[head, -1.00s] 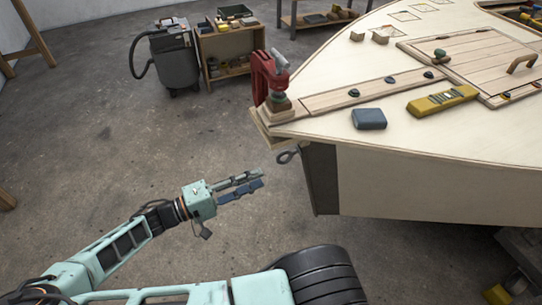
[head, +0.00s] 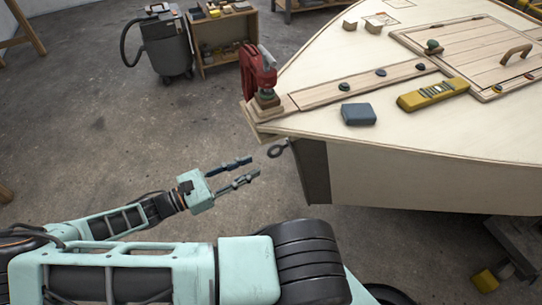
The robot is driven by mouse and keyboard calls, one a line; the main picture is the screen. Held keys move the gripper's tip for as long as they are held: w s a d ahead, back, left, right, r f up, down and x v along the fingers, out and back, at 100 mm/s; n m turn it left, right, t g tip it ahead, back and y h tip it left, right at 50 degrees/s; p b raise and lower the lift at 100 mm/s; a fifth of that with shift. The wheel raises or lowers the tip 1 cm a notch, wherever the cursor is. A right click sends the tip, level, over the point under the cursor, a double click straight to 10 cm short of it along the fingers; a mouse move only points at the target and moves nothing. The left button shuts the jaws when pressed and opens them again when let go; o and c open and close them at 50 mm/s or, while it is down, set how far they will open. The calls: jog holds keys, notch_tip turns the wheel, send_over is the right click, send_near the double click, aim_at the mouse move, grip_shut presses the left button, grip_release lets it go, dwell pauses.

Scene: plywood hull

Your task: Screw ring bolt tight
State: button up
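The ring bolt (head: 278,149) is a dark metal eye that sticks out to the left from the dark stem (head: 312,170) of the plywood hull (head: 400,182), just below the deck's tip. How far its shank sits in the stem cannot be told. My gripper (head: 246,170) is open and empty, with its two dark fingers spread apart. It points right towards the ring bolt and is short of it, a little lower in the picture. The fingers do not appear to touch the ring.
A red clamp (head: 257,72) stands on the deck tip above the bolt. A blue-grey block (head: 358,114) and a yellow level (head: 440,94) lie on the deck. A vacuum (head: 167,48) and a shelf (head: 224,42) stand at the back. The floor left of the hull is clear.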

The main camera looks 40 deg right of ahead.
aim_at(272, 156)
jog(key=d, duration=0.2)
jog(key=d+b, duration=0.1)
jog(key=d, duration=0.2)
jog(key=s+d, duration=0.1)
jog(key=d, duration=0.2)
jog(key=shift+d, duration=0.1)
